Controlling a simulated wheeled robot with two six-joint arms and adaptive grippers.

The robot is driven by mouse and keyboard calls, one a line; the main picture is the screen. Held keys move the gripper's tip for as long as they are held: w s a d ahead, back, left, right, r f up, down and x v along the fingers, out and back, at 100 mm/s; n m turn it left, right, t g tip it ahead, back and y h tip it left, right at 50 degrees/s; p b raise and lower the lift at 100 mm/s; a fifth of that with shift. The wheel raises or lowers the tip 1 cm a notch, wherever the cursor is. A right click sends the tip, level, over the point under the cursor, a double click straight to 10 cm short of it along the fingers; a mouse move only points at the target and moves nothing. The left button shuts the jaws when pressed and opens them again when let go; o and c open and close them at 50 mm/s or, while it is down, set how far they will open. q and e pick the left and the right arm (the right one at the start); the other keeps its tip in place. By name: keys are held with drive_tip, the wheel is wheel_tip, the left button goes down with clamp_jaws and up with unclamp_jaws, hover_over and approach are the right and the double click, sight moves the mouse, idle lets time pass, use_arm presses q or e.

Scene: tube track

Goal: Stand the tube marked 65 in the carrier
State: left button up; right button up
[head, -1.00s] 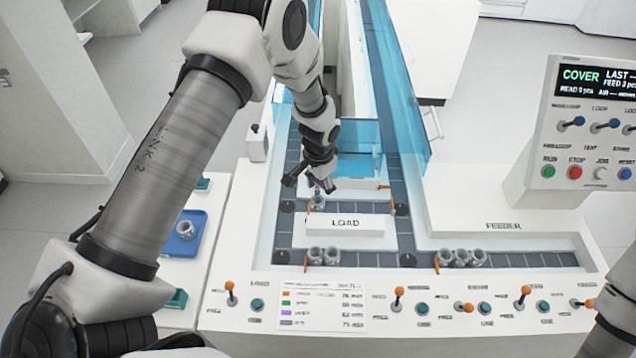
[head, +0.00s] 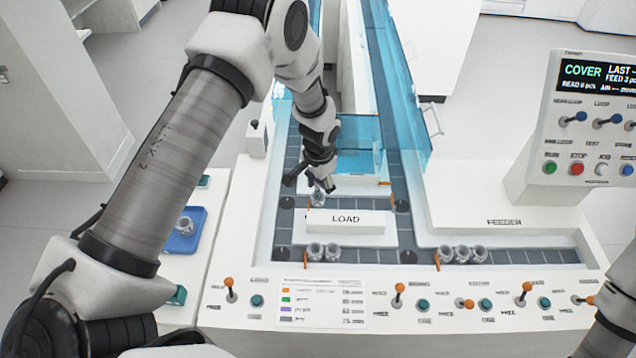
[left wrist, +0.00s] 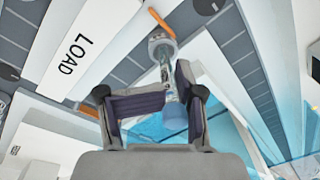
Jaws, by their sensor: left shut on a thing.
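A clear tube (left wrist: 166,75) with a blue end (left wrist: 173,117) is between the fingers of my left gripper (left wrist: 152,105), which is shut on it. No marking on it can be read. Its far end meets a round grey carrier (left wrist: 160,42) beside an orange stop; I cannot tell how deep it sits. In the head view my left gripper (head: 319,182) is just above that carrier (head: 318,200), on the track behind the LOAD block. The tube is mostly hidden there. My right gripper is out of view.
The white LOAD block (head: 345,222) stands just in front. Two carriers (head: 322,251) wait on the front track, several more (head: 461,254) on the feeder lane. A blue tray (head: 185,232) holds a grey holder at left. Blue transparent walls (head: 400,110) rise behind and right of the gripper.

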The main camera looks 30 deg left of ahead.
use_arm(q)
drive_tip(key=shift+f, duration=0.1)
drive_tip(key=shift+f, duration=0.35)
drive_tip(key=o, duration=1.2)
wheel_tip(320, 180, up, 12)
drive_tip(key=shift+s+d, duration=0.35)
drive_tip(key=shift+s, duration=0.05)
